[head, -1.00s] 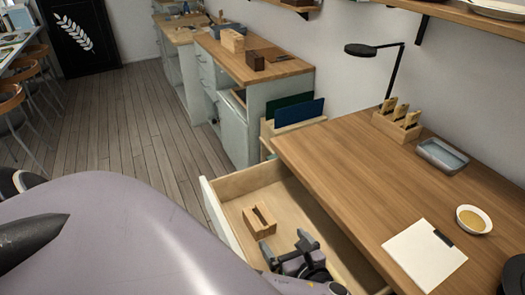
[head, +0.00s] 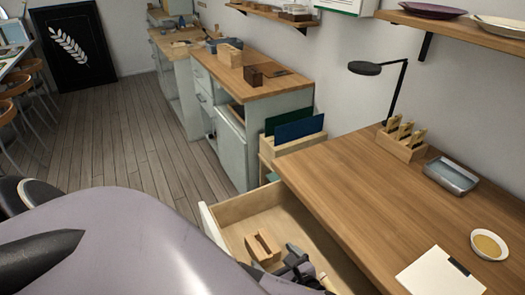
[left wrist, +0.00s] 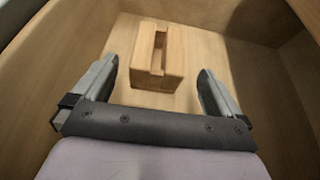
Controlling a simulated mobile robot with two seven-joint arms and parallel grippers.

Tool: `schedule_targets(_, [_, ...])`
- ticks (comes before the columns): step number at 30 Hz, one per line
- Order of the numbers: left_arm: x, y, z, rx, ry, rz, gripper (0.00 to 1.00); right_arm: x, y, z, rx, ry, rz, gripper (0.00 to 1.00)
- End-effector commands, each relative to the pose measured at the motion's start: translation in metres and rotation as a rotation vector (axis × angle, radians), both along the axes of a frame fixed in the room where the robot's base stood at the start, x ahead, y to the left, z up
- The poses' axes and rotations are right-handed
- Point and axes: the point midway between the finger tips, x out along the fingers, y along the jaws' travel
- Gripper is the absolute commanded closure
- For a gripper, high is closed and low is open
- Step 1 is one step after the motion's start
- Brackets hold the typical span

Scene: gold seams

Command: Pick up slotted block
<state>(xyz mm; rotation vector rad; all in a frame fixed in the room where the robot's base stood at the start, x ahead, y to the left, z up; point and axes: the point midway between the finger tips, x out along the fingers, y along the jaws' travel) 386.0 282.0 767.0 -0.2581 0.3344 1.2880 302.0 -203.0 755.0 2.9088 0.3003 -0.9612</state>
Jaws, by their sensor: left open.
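The slotted block (head: 263,246) is a light wooden block with a long slot in its top. It lies in the open drawer (head: 236,207) under the desk. In the left wrist view the block (left wrist: 157,62) stands on the drawer floor, ahead of and between the fingers. My left gripper (left wrist: 158,85) is open and empty, with a finger on each side and space between them and the block. In the head view the left gripper (head: 297,262) is inside the drawer, just right of the block, partly hidden by my arm. My right gripper is not seen.
The wooden desk (head: 345,190) overhangs the drawer on the right. It carries a lamp (head: 366,69), a wooden holder (head: 402,145), a grey tray (head: 450,177), a small bowl (head: 488,245) and a paper sheet (head: 440,275). Drawer walls (left wrist: 60,50) surround the gripper closely.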

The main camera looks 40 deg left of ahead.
Motion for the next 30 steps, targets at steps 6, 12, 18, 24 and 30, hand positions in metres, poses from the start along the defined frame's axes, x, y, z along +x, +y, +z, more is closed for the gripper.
schedule_targets(6, [0.003,0.008,-0.001,0.002,-0.002,-0.001,0.00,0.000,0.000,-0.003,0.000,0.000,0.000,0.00])
schedule_targets(12, [0.006,0.029,-0.008,0.005,-0.001,0.001,0.00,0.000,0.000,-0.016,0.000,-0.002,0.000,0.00])
schedule_targets(18, [0.011,0.049,-0.012,0.002,0.001,0.001,0.00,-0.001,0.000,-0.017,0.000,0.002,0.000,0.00])
schedule_targets(24, [0.012,0.051,-0.013,0.000,0.001,0.001,0.00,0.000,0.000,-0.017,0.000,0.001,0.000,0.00])
schedule_targets(30, [0.011,0.051,-0.013,0.000,0.001,0.001,0.36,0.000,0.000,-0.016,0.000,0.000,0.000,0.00])
